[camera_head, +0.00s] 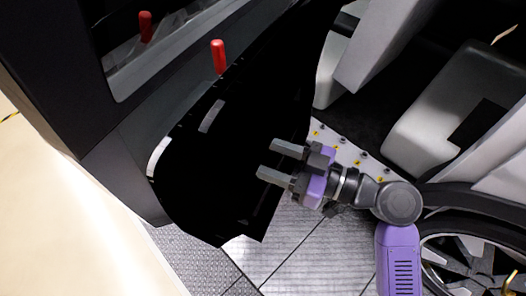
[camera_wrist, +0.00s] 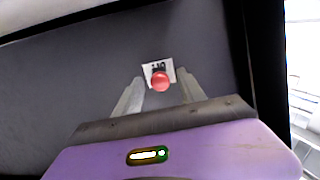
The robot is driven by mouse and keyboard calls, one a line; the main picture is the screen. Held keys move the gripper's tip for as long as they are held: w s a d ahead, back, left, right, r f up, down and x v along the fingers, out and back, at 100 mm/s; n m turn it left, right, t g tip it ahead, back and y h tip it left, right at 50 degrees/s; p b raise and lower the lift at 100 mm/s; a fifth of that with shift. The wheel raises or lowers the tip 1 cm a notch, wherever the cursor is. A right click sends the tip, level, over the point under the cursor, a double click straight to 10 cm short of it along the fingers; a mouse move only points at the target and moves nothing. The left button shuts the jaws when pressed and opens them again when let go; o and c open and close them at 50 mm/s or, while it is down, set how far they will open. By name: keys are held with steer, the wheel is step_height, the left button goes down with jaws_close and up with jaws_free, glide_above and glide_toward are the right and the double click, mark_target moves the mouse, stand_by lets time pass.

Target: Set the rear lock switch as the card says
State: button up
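My gripper (camera_head: 268,159) is open and empty, its two grey fingers pointing left toward the black inner face of an open door (camera_head: 230,130). In the wrist view a round red knob (camera_wrist: 160,82) shows in line with the gap between the fingertips, apparently beyond them. A small white card (camera_wrist: 158,66) with black marks lies right behind the knob; the marks are too small to read. In the head view I cannot make out this knob or card. A red upright peg (camera_head: 218,57) stands along the door's upper edge. Which red piece is the lock switch I cannot tell.
A second red peg shape (camera_head: 145,26) shows at the window, perhaps a reflection. A pale seat (camera_head: 445,110) is at the right, a wheel (camera_head: 470,260) at the lower right. A pale handle-like strip (camera_head: 211,116) is on the door. Open floor (camera_head: 60,220) lies lower left.

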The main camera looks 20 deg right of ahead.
steer(key=shift+r, duration=0.1)
steer(key=b+v, duration=0.1)
steer(key=v, duration=0.6)
steer(key=shift+s+d, duration=0.25)
steer(key=shift+d, duration=0.05)
stand_by(0.3)
